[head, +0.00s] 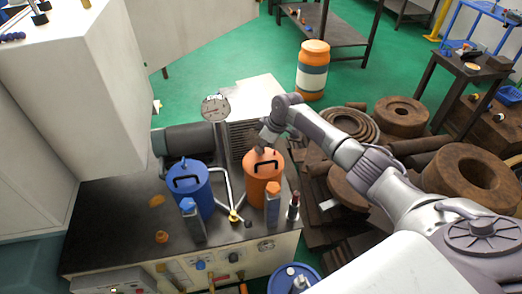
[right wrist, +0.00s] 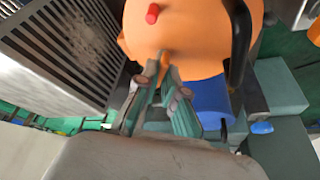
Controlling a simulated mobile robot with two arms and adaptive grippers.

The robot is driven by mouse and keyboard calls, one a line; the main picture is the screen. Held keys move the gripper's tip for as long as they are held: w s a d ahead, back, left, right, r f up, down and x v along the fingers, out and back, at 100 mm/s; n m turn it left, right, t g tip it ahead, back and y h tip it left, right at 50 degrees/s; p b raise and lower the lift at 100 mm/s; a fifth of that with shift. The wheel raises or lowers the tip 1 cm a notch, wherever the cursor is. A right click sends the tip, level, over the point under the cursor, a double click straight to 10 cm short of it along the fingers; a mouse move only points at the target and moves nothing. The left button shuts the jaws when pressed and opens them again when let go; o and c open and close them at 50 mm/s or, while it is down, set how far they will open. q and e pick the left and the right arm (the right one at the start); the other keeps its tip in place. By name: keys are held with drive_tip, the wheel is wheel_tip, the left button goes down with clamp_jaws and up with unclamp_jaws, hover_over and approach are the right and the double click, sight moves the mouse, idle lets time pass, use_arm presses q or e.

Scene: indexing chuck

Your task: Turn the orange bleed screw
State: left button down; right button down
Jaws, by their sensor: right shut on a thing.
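The orange canister (head: 262,185) stands on the dark bench top, with a black handle on its lid. In the right wrist view its orange body (right wrist: 190,35) fills the upper middle. The small orange bleed screw (right wrist: 166,62) shows there at the canister's near edge, partly hidden between the fingertips. My right gripper (right wrist: 166,76) is shut on it, its fingers converging there. In the head view my right gripper (head: 260,147) is at the far side of the canister's top, and the screw cannot be made out. My left gripper is not in view.
A blue canister (head: 190,196) stands left of the orange one. A pressure gauge (head: 215,108) rises behind them. A grilled housing (right wrist: 65,40) is close left of my gripper in the right wrist view. A red knob (right wrist: 152,14) sits on the orange canister.

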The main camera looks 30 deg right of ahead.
drive_tip(key=shift+n+g+y+b, duration=0.3)
drive_tip(key=shift+n+b, duration=0.5)
drive_tip(key=shift+n, duration=0.2)
drive_tip(key=c, duration=1.3)
unclamp_jaws()
drive_tip(key=v, duration=1.2)
drive_tip(key=shift+w, duration=0.15)
